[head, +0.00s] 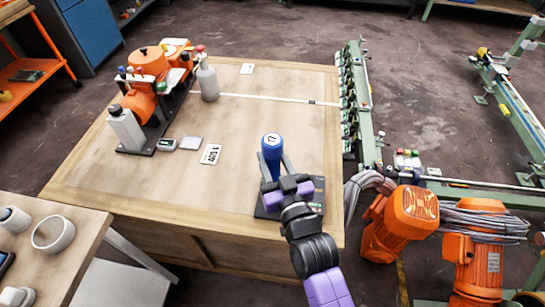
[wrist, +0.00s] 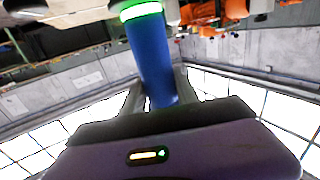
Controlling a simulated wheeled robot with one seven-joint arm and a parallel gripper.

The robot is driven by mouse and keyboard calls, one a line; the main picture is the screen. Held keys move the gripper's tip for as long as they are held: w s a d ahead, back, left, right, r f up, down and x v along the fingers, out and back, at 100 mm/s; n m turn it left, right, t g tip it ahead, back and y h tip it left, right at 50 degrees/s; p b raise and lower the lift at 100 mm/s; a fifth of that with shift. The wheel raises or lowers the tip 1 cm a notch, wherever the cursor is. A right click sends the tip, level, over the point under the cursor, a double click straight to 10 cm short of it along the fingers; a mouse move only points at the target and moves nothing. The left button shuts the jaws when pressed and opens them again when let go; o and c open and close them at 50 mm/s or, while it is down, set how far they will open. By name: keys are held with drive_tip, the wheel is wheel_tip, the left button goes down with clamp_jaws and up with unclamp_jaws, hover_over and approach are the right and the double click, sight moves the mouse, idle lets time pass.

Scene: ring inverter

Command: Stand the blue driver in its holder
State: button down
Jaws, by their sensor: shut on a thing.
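The blue driver (head: 271,152) has a thick blue handle with a pale marked cap at its top end. It shows between the fingers of my gripper (head: 274,170), which is shut on it. In the wrist view the handle (wrist: 152,62) runs up from between the fingers (wrist: 159,95), with a bright green ring near its far end. The driver's lower part is hidden by my gripper. A dark flat base (head: 311,203) lies on the table under and beside my gripper, mostly covered; I cannot tell whether it is the holder, or whether the driver touches it.
An orange machine (head: 140,100) with several coloured handles stands at the table's back left, beside a grey bottle (head: 208,82). The wooden table (head: 270,118) is clear behind the driver. Green rails (head: 362,105) border its right side.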

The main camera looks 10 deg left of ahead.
idle(0.8)
drive_tip(key=c, duration=0.8)
unclamp_jaws()
drive_tip(key=shift+f, duration=0.1)
drive_tip(key=shift+c, duration=0.2)
drive_tip(key=shift+f, duration=0.25)
drive_tip(key=b+v, duration=0.2)
drive_tip(key=v, duration=0.5)
drive_tip(key=shift+r, duration=0.1)
drive_tip(key=shift+s+d+r, duration=0.1)
drive_tip(key=shift+s+d, duration=0.05)
drive_tip(key=shift+s, duration=0.25)
drive_tip(key=shift+r, duration=0.35)
drive_tip(key=s+d+m+h, duration=0.1)
drive_tip(key=s+d+h, duration=0.1)
drive_tip(key=s+d, duration=0.5)
drive_tip(key=s+d+m+g+h, duration=0.1)
drive_tip(key=s+d, duration=0.6)
drive_tip(key=s, duration=0.8)
drive_tip(key=s+d+m+h, duration=0.3)
drive_tip(key=s+d, duration=0.4)
drive_tip(key=s, duration=0.4)
drive_tip(key=shift+d+r+h, duration=0.15)
drive_tip(key=shift+d+h, duration=0.15)
drive_tip(key=shift+h, duration=0.5)
